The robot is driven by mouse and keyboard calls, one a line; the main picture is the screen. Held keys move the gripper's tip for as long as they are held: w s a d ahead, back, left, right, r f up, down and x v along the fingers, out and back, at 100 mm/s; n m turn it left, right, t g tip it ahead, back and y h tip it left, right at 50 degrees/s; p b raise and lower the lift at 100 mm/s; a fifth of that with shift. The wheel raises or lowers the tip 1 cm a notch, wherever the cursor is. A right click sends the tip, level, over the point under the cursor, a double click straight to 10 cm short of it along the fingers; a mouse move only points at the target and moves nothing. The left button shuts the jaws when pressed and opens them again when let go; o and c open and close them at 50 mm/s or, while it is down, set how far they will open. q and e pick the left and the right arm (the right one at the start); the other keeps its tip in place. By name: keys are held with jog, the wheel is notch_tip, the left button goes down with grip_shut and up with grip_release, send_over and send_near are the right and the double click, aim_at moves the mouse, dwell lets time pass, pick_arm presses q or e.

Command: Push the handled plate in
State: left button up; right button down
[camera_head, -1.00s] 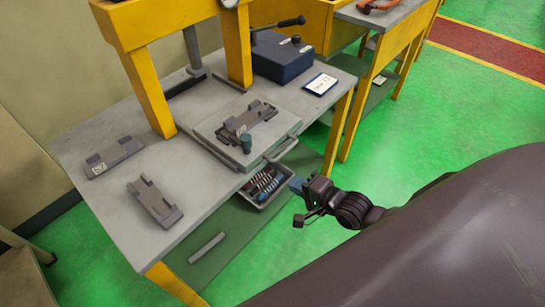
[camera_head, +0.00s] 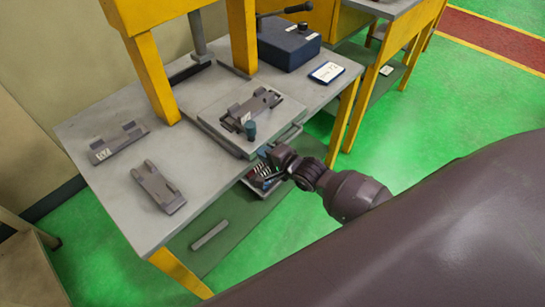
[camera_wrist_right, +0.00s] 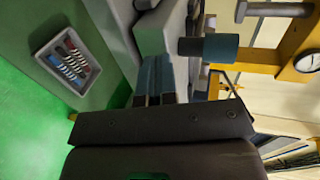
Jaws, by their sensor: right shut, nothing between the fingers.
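The handled plate (camera_head: 213,117) is a light grey slab on the table under the yellow frame, with a bar handle (camera_head: 288,136) along its front edge. A dark grey fixture (camera_head: 252,105) and a short teal cylinder (camera_head: 250,131) sit on it. My right gripper (camera_head: 266,152) is shut and empty at the plate's front edge, left of the handle's middle. In the right wrist view its blue-tipped fingers (camera_wrist_right: 155,75) are together, right against or very near the plate's grey edge (camera_wrist_right: 153,33); contact is not certain. My left gripper is not in view.
Two loose grey fixtures (camera_head: 118,143) (camera_head: 158,187) lie on the table's left part. A tray of coloured-handled parts (camera_wrist_right: 67,67) is on the lower shelf, below my right gripper. A blue box (camera_head: 287,45) stands behind right.

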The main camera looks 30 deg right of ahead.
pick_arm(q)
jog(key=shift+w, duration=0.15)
pick_arm(e)
jog(key=shift+w, duration=0.1)
jog(key=b, duration=0.5)
send_near(210, 114)
jog(key=w+f, duration=0.1)
jog(key=f, duration=0.1)
jog(key=w+a+f, duration=0.1)
jog(key=shift+w+a+f, duration=0.1)
jog(key=shift+w+f, duration=0.3)
jog(key=w, duration=0.1)
jog(key=w+a+b, duration=0.1)
jog(key=w, duration=0.1)
jog(key=w+b, duration=0.1)
jog(key=w, duration=0.1)
jog(key=shift+w+a+r, duration=0.1)
jog(key=shift+a+r, duration=0.05)
jog(key=shift+a, duration=0.2)
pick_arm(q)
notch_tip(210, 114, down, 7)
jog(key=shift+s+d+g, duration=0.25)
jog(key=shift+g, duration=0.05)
pick_arm(e)
jog(key=shift+w+r, duration=0.1)
jog(key=shift+r, duration=0.3)
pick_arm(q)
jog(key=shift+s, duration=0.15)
pick_arm(e)
jog(key=shift+r, duration=0.1)
